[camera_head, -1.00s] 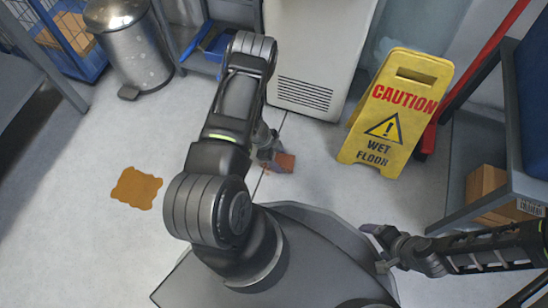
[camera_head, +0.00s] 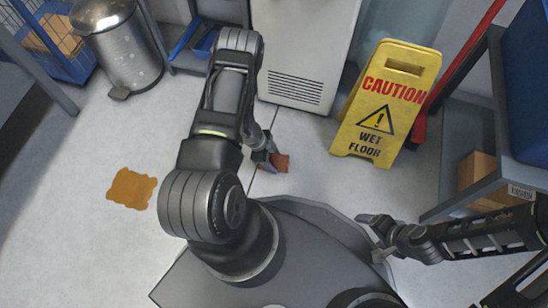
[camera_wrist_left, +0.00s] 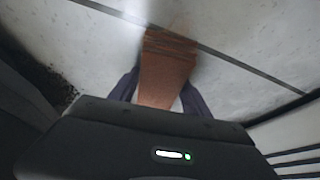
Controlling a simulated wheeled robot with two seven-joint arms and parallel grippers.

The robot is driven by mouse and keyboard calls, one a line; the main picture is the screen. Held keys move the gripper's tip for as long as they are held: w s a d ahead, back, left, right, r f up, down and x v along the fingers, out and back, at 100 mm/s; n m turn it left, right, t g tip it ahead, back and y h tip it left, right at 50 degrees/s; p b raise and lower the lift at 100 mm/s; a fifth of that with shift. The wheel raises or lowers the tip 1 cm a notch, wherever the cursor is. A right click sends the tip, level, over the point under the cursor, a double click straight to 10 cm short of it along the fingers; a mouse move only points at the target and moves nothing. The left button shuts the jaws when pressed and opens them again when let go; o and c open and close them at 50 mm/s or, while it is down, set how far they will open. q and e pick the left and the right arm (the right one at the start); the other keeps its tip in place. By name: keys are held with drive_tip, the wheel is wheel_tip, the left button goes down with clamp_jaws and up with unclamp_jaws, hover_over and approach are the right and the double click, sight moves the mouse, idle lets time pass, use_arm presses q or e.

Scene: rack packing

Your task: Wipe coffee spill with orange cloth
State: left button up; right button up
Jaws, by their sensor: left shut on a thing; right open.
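The coffee spill (camera_head: 132,188) is a brown-orange patch with a wavy edge on the floor, left of my left arm in the head view. My left gripper (camera_head: 268,157) is shut on the orange cloth (camera_head: 281,163), to the right of the spill and well apart from it. In the left wrist view the cloth (camera_wrist_left: 168,70) hangs between the fingers over the floor; whether it touches the floor I cannot tell. My right gripper (camera_head: 372,236) is open and empty at the lower right.
A yellow wet floor sign (camera_head: 388,105) stands right of the cloth. A white cabinet (camera_head: 303,55) stands behind, a metal bin (camera_head: 118,45) at upper left. A shelf with a cardboard box (camera_head: 478,172) is at the right. The floor around the spill is clear.

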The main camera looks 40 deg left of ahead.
sight(248, 154)
use_arm(q)
drive_tip(key=shift+s+a, duration=0.15)
drive_tip(key=shift+s+a+r+b, duration=0.15)
drive_tip(key=shift+s+a, duration=0.1)
drive_tip(key=shift+a, duration=0.65)
drive_tip(key=shift+s+a+f+b, duration=0.15)
drive_tip(key=shift+s+a, duration=0.1)
drive_tip(key=shift+a, duration=0.6)
drive_tip(key=shift+r, duration=0.15)
drive_tip(key=shift+a, duration=0.1)
drive_tip(key=shift+s+a+f+b, duration=0.1)
drive_tip(key=shift+s+a+b, duration=0.15)
drive_tip(key=shift+a, duration=0.4)
drive_tip(key=shift+s+a+f+b, duration=0.1)
drive_tip(key=shift+s+a+b, duration=0.1)
drive_tip(key=shift+a, duration=0.4)
drive_tip(key=shift+s+a, duration=0.15)
drive_tip(key=shift+a, duration=0.25)
drive_tip(key=shift+s+a+b, duration=0.3)
drive_tip(key=shift+s+a, duration=0.05)
drive_tip(key=shift+a, duration=0.55)
drive_tip(key=shift+s+a+r, duration=0.15)
drive_tip(key=shift+s+a, duration=0.1)
drive_tip(key=shift+a, duration=0.55)
